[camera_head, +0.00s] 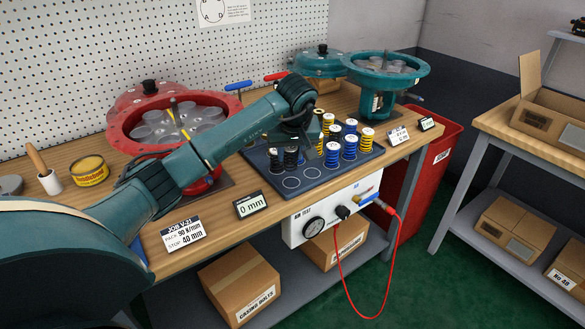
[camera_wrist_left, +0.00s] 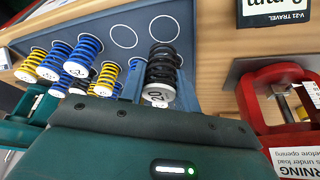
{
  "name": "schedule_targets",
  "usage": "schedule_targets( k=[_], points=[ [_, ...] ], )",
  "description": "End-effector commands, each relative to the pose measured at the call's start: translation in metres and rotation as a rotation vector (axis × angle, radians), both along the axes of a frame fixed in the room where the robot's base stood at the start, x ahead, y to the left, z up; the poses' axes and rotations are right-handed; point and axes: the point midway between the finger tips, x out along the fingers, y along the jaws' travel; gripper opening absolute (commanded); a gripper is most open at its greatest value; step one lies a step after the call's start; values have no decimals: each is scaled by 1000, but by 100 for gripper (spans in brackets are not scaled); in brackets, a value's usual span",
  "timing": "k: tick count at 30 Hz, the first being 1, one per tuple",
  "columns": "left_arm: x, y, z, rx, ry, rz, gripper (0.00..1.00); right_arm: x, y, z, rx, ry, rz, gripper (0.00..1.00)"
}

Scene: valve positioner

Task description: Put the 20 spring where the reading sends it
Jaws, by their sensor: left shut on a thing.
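My left gripper (camera_head: 297,140) is over the spring tray (camera_head: 310,187) in the head view. In the left wrist view the gripper (camera_wrist_left: 160,88) is shut on a black spring (camera_wrist_left: 161,66) with 20 on its white end. The spring is by the tray's empty ring marks; I cannot tell if it is clear of the tray. A display (camera_head: 251,204) reads 0 mm. A card (camera_head: 183,233) reads JOB V-21, 90 N/mm, stop 40 mm. The red open housing (camera_head: 127,130) holds several grey cups. The teal housing (camera_head: 350,68) is similar. My right gripper is not in view.
Several blue springs (camera_head: 350,147) and yellow springs (camera_head: 366,139) stand in the tray. A test box (camera_head: 300,231) with a dial and red hose hangs at the bench front. A red bin (camera_head: 432,155) stands at the bench's right end.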

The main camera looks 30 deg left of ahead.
Motion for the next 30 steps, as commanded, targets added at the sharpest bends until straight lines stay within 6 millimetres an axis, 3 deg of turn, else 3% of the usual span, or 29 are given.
schedule_targets(
  k=[12, 22, 23, 30],
  points=[
    [0, -1, -44, -2, 0, -2, 3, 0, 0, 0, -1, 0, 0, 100],
    [0, 0, -47, 1, -3, -2, 3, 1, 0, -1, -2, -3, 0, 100],
    [0, 0, -47, 0, -2, -2, 34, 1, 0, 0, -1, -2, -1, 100],
    [0, -1, -46, 0, -2, -2, 53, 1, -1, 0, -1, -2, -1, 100]
  ],
)
